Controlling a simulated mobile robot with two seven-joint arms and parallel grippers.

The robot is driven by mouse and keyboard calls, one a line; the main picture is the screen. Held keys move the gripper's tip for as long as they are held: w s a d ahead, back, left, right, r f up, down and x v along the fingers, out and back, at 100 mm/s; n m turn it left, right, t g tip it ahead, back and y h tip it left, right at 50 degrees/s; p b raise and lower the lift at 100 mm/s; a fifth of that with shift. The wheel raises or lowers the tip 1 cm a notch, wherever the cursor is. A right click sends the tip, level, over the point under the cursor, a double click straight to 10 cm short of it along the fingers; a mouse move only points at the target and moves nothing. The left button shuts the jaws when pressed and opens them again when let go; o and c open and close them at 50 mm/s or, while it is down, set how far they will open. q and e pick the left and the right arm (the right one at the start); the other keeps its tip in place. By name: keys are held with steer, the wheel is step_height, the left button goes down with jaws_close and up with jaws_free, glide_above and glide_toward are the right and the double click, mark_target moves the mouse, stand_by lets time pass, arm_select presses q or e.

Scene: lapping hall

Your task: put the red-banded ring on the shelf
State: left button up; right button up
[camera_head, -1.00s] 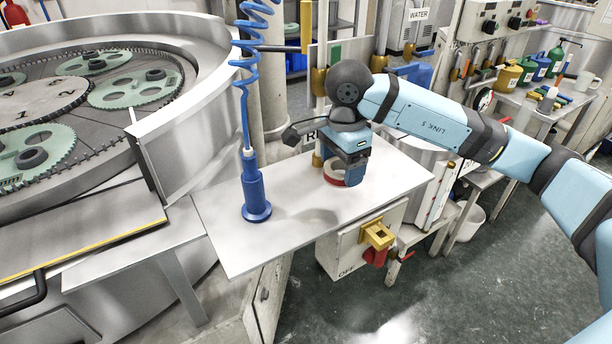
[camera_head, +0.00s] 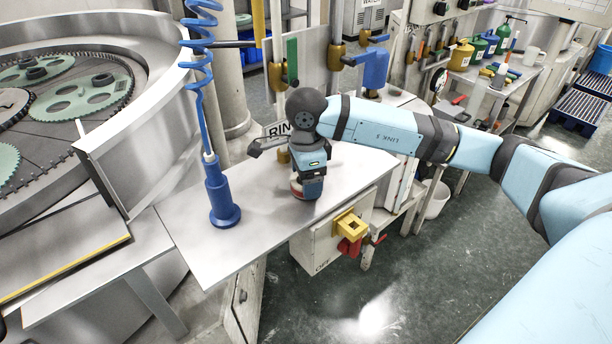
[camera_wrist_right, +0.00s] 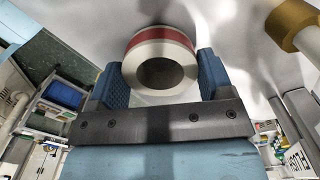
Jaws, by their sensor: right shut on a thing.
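The red-banded ring (camera_wrist_right: 165,38) is white with a red band and an open bore. In the right wrist view it sits between the two blue fingers of my right gripper (camera_wrist_right: 161,80), which is shut on it. In the head view the ring (camera_head: 297,190) shows partly below the right gripper (camera_head: 305,190), over the pale metal surface (camera_head: 255,235). I cannot tell whether it touches that surface. A sign with the letters "RIN" (camera_head: 279,130) stands behind the gripper, partly hidden. I cannot tell for sure which surface is the shelf. My left gripper is not in view.
A blue tool (camera_head: 221,195) on a coiled blue hose stands on the metal surface, left of the gripper. A control box (camera_head: 325,238) with a yellow and red switch hangs at the front edge. A large gear machine (camera_head: 75,100) fills the left. Bare surface lies in front.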

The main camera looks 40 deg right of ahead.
steer(key=shift+f, duration=0.3)
steer(key=o, duration=1.1)
steer(key=shift+c, duration=0.2)
steer(key=shift+r, duration=0.4)
step_height(320, 180, up, 12)
steer(key=b, duration=0.1)
steer(key=shift+f+b, duration=0.25)
steer(key=shift+b, duration=0.1)
